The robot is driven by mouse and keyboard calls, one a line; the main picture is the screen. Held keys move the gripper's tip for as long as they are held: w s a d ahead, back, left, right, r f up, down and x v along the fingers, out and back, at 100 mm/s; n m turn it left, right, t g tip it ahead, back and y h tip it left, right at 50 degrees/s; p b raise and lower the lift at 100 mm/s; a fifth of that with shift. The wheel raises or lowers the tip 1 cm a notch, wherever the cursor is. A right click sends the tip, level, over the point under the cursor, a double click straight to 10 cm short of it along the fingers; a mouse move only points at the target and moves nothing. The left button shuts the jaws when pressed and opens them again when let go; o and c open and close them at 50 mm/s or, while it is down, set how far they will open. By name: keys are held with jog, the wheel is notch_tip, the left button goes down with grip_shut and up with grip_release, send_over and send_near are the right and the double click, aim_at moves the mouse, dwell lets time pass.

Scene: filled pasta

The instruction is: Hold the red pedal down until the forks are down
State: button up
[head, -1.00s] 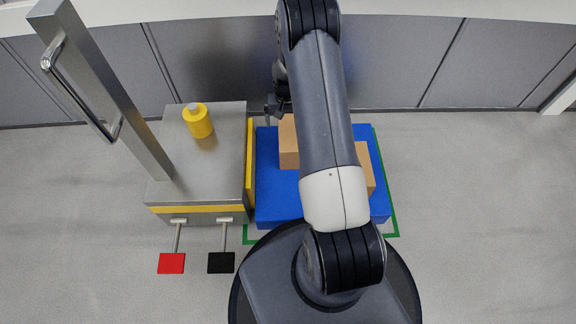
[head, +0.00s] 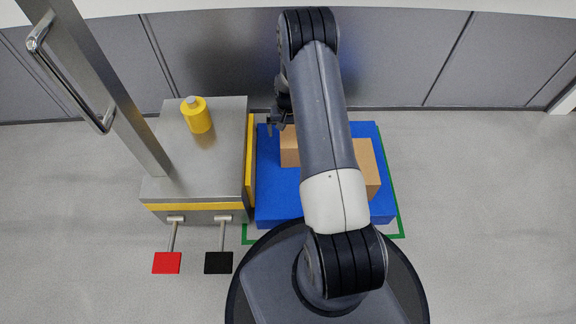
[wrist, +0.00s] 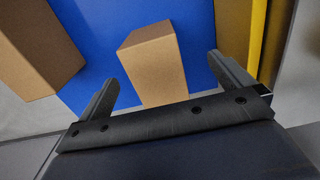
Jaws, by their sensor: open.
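The red pedal (head: 167,263) sticks out on a thin rod at the front left of the grey pallet truck (head: 155,189), beside a black pedal (head: 219,262). My gripper (head: 276,124) is well away from the red pedal, up and to the right of it, above the blue pallet. In the wrist view my gripper (wrist: 165,80) has its fingers spread wide, with a cardboard box (wrist: 153,65) showing beyond them and nothing held. The forks cannot be made out; the blue pallet (head: 268,195) lies where they would be.
Cardboard boxes (head: 368,165) stand on the blue pallet, partly hidden by my arm. A tall steel post with a handle (head: 75,80) rises from the truck, and a yellow cylinder (head: 199,118) sits on top. Floor in front of the pedals is clear.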

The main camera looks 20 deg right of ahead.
notch_tip(320, 180, up, 10)
jog(key=p, duration=0.5)
jog(key=shift+p, duration=0.3)
